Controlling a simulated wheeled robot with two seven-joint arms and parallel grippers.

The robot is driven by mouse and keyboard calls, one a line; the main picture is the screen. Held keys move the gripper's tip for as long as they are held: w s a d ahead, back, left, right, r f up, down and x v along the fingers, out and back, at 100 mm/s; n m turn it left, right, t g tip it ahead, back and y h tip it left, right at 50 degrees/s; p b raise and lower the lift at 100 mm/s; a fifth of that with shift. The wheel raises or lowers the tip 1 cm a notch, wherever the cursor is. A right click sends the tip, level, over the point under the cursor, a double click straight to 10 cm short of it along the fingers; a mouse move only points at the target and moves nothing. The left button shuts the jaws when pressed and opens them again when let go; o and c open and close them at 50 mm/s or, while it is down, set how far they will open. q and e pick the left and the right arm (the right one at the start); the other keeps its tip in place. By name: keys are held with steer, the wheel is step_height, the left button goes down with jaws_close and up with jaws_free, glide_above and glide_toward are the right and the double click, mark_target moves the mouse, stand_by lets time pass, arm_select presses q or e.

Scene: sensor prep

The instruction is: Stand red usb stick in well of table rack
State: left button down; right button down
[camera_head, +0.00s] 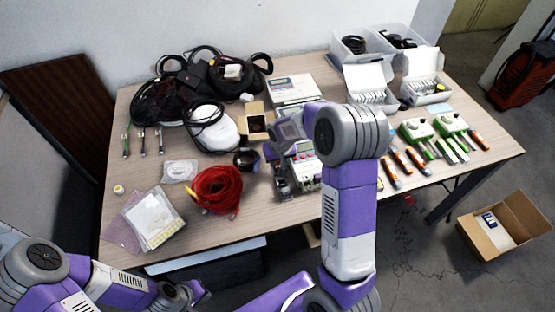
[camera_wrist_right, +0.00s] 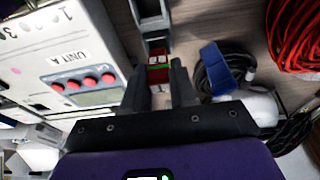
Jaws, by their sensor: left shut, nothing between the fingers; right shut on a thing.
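The red USB stick (camera_wrist_right: 158,74) is between the fingertips of my right gripper (camera_wrist_right: 159,88) in the right wrist view; a pale and green end shows on it. The grey table rack (camera_wrist_right: 151,14), with dark square wells, lies just beyond the stick. I cannot tell whether the stick is inside a well or above it. In the head view the rack (camera_head: 282,187) stands near the table's front edge, and my right arm hides much of the right gripper. My left gripper (camera_head: 201,295) is shut and empty, low in front of the table.
A white UNIT A box (camera_wrist_right: 75,60) stands close left of my right gripper in the wrist view. A blue strap (camera_wrist_right: 217,68) with black cable and a red cable coil (camera_wrist_right: 294,35) lie to the right. Orange-handled tools (camera_head: 397,161) lie right of my arm.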

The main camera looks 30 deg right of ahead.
steer(key=shift+f+b, duration=0.9)
steer(key=shift+f, duration=0.2)
stand_by(3.0)
steer(key=c, duration=0.8)
jaws_free()
steer(key=shift+o, duration=0.7)
steer(key=shift+r, duration=0.1)
steer(key=shift+r+p, duration=2.65)
steer(key=shift+r, duration=0.8)
